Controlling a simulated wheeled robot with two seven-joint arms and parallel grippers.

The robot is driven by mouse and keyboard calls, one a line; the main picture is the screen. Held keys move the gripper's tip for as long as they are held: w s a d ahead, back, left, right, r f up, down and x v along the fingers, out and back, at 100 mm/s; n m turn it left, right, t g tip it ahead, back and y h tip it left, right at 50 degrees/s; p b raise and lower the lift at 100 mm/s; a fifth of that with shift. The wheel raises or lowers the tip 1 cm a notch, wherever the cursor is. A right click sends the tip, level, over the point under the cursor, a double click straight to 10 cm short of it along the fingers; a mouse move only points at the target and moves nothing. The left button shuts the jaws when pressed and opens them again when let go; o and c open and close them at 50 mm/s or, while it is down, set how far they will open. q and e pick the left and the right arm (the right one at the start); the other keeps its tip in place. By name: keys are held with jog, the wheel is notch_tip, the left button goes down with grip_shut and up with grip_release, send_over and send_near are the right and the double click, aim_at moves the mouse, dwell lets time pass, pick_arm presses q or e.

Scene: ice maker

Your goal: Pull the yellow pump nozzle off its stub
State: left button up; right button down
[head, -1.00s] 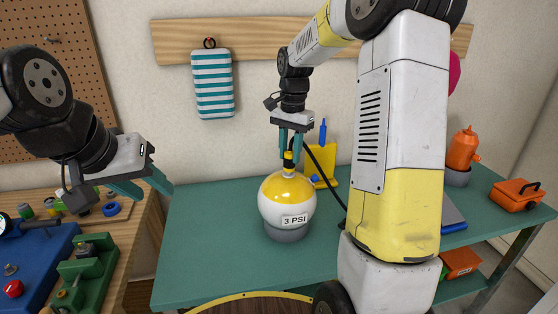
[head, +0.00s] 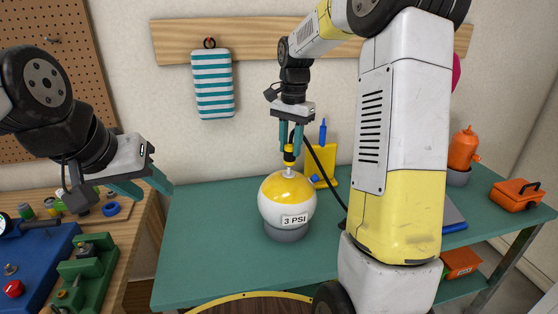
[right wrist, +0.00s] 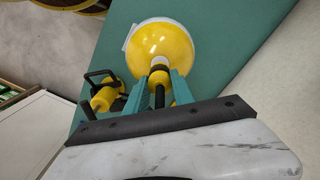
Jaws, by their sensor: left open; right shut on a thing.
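The ball (head: 275,212), yellow on top and white below with a "3 PSI" label, sits in a grey ring base (head: 287,233) on the green table. A silvery stub (head: 289,172) stands on its top. My right gripper (head: 291,148) is shut on the yellow-and-black pump nozzle (head: 289,158), above the stub. The nozzle (right wrist: 159,78) shows between the fingers in the right wrist view, with the pale stub (right wrist: 159,62) beyond it. I cannot tell whether nozzle and stub still touch. My left gripper (head: 142,187) is open and empty at the left, away from the ball.
A black hose (head: 322,168) runs from the nozzle toward the right. The yellow pump (head: 323,165) with a blue handle stands behind the ball. An orange bottle (head: 463,149) and an orange toolbox (head: 517,195) are at the right. The table (head: 205,240) left of the ball is clear.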

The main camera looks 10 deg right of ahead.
jog(key=shift+d+r, duration=0.1)
jog(key=shift+r, duration=1.9)
